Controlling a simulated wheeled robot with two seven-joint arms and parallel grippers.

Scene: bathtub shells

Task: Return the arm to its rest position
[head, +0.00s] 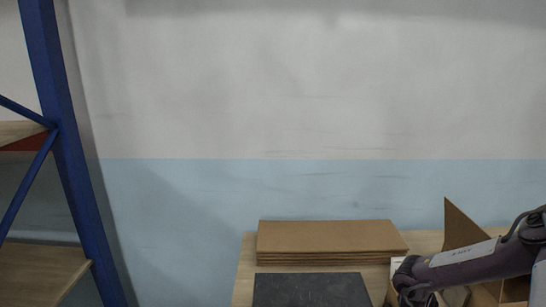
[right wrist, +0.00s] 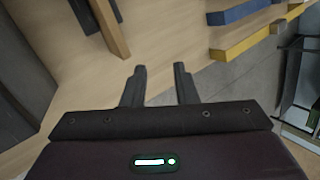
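My right arm (head: 465,268) comes in from the right edge in the head view, above the table's right side. Its hand is dark and its fingertips cannot be made out there. In the right wrist view my right gripper (right wrist: 160,70) shows two dark fingers held apart with nothing between them. Wooden surface and grey floor lie beyond the fingers. My left arm and left gripper are not in view.
A wooden table (head: 243,270) holds a stack of flat cardboard (head: 330,238) and a dark flat panel (head: 312,290). An open cardboard box (head: 460,228) stands at the right, partly behind my arm. A blue-framed shelf (head: 62,150) stands left. Blue and yellow bars (right wrist: 240,13) show in the wrist view.

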